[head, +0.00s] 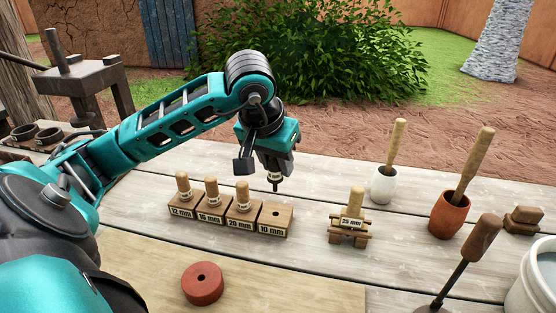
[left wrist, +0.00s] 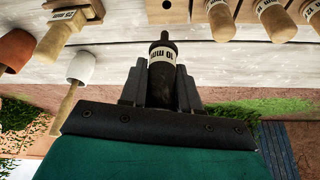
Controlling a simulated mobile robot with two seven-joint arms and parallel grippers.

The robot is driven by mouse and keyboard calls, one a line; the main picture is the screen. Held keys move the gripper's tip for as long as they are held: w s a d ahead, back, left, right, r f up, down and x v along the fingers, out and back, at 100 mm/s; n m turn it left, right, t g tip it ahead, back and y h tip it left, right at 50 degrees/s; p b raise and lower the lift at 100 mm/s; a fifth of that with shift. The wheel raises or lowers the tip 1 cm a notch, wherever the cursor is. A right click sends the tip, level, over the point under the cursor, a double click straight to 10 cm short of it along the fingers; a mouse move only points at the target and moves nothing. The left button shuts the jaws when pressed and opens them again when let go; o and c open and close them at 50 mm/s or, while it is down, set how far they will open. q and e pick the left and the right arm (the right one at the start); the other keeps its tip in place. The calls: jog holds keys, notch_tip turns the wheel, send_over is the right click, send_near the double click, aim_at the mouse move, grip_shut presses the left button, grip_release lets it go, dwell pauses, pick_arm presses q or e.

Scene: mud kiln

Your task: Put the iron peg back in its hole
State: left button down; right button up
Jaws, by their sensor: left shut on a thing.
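My left gripper (head: 273,164) is shut on the iron peg (head: 275,183), a dark peg pointing down. In the left wrist view the iron peg (left wrist: 162,68) shows a pale "10 mm" band between the fingers. The wooden 10 mm block (head: 275,221) stands at the right end of a row, with an empty hole (head: 277,213) in its top. The peg's tip is above the block and seems apart from it. The block with its hole also shows at the top of the left wrist view (left wrist: 176,10). My right gripper is not in view.
Left of it, the 12, 16 and 20 mm blocks (head: 211,209) hold wooden pegs. A 25 mm peg (head: 353,208) rests on a small wooden stand to the right. Beyond are white (head: 383,187) and terracotta (head: 449,218) cups with pestles. A red disc (head: 203,284) lies in front.

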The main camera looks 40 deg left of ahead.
aim_at(277, 182)
pick_arm(q)
notch_tip(277, 182, down, 3)
jog(key=shift+f+b, duration=0.2)
jog(key=shift+b, duration=0.95)
jog(key=shift+f+b, duration=0.7)
jog(key=shift+f, duration=0.15)
jog(key=shift+f+b, duration=0.35)
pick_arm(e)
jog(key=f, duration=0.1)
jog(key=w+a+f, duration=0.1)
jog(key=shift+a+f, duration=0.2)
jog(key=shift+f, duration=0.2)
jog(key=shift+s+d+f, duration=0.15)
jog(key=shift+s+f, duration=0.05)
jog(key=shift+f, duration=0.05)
pick_arm(q)
jog(key=shift+b, duration=0.3)
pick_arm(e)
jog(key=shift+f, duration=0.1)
pick_arm(q)
jog(key=shift+f+b, duration=1.7)
jog(key=shift+f, duration=0.1)
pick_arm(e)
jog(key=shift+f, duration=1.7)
pick_arm(q)
jog(key=c, duration=0.7)
grip_release()
jog(key=shift+c, duration=0.2)
